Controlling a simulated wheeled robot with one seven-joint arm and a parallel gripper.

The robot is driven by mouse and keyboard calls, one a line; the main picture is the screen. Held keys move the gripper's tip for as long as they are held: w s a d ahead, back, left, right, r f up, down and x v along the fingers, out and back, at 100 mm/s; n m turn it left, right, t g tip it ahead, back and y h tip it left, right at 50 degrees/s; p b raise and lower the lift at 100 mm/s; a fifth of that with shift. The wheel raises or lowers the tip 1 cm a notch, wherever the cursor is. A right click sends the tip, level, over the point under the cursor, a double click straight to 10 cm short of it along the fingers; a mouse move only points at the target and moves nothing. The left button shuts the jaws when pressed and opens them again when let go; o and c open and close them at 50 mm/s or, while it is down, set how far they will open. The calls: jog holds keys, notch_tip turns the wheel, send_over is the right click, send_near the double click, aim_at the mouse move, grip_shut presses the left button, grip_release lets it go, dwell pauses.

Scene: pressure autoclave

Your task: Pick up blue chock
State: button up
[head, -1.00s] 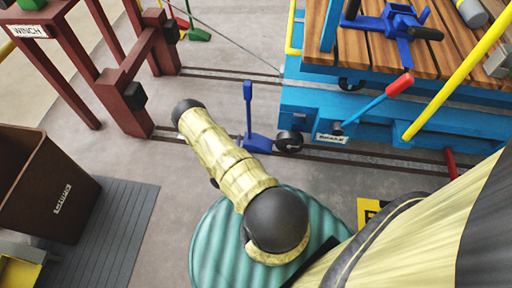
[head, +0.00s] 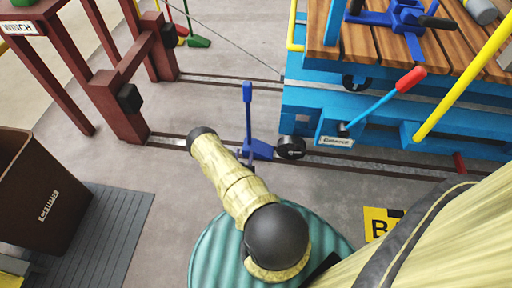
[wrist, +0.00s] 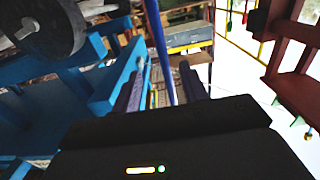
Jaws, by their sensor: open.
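The blue chock (head: 257,149) sits on the floor rail beside the cart's front black wheel, with its blue handle (head: 247,105) standing upright. In the wrist view the handle (wrist: 158,45) rises as a blue bar between the two fingers of my gripper (wrist: 162,88). The fingers are apart, with visible space around the bar; I cannot tell how far beyond the fingertips it is. The chock's base is not clearly visible in the wrist view.
The blue cart (head: 310,105) with a wooden deck stands right of the chock; its wheel (wrist: 45,30) looms close in the wrist view. A red-tipped lever (head: 385,100) projects from it. A dark red winch frame (head: 120,105) stands left. A teal ribbed drum (head: 215,245) is below my arm.

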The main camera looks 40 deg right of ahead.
aim_at(248, 132)
jog(key=b+x, duration=0.3)
jog(key=x, duration=0.4)
jog(key=shift+w+d+f, duration=0.1)
jog(key=shift+w+f, duration=0.05)
jog(key=shift+w+d, duration=0.25)
jog(key=b+x, duration=0.4)
jog(key=shift+w+r, duration=0.1)
jog(key=shift+r, duration=0.2)
jog(key=shift+w+d+r, duration=0.15)
jog(key=shift+w+d, duration=0.2)
jog(key=shift+d, duration=0.1)
grip_shut()
